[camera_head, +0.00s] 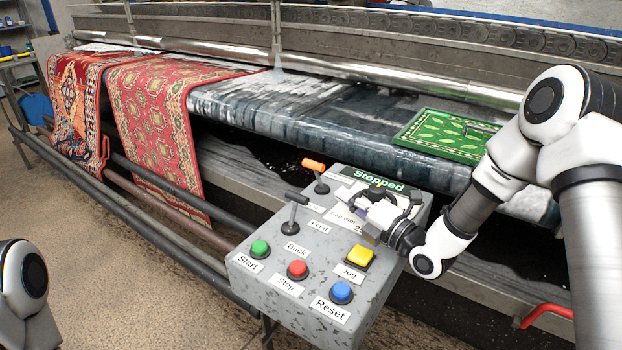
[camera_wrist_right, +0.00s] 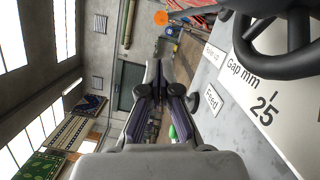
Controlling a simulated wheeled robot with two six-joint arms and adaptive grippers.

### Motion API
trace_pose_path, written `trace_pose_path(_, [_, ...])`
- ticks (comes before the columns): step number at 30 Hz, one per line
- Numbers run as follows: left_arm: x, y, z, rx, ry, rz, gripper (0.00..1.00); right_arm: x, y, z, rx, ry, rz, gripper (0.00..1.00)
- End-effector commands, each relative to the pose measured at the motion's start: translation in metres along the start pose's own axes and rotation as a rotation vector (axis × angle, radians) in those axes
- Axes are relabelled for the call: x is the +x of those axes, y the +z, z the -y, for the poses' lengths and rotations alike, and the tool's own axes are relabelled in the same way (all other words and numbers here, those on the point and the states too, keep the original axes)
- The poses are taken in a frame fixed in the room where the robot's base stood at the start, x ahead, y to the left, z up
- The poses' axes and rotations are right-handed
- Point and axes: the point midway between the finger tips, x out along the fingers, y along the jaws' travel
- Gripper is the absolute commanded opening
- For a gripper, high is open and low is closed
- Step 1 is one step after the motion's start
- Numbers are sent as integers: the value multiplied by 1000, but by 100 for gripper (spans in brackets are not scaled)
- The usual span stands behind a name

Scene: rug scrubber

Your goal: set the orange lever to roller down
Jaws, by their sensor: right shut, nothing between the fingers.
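The orange lever (camera_head: 316,168) stands at the back left of the grey control box (camera_head: 255,283), its orange handle on a short metal stem. Its orange end also shows at the top of the right wrist view (camera_wrist_right: 161,18). My right gripper (camera_head: 358,203) is over the right half of the box, to the right of the lever and apart from it. Its fingers are shut and empty; they also show in the right wrist view (camera_wrist_right: 160,72). My left gripper is not in view.
Start (camera_head: 260,249), Stop (camera_head: 297,269), Jog (camera_head: 359,257) and Reset (camera_head: 341,292) buttons line the front. A dark handwheel (camera_wrist_right: 285,40) is beside the gripper. The display (camera_head: 379,180) reads "Stopped". Rugs lie behind.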

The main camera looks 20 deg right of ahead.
Motion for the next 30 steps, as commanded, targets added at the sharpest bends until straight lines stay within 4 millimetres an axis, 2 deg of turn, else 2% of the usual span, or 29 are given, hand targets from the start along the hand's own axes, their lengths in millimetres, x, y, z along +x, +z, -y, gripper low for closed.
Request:
trace_pose_path(4, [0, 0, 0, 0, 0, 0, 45, 3, 0, 0, -2, -1, -1, 0])
trace_pose_path(7, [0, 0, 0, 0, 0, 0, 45, 12, 0, 1, -2, -2, -2, 0])
trace_pose_path(15, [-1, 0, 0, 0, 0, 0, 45, 64, -1, 0, -5, -1, -3, 0])
trace_pose_path(21, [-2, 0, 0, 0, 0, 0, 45, 94, 0, 0, -2, -1, -1, 0])
trace_pose_path(30, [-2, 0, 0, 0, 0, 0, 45, 100, 0, 0, 1, -1, 1, 0])
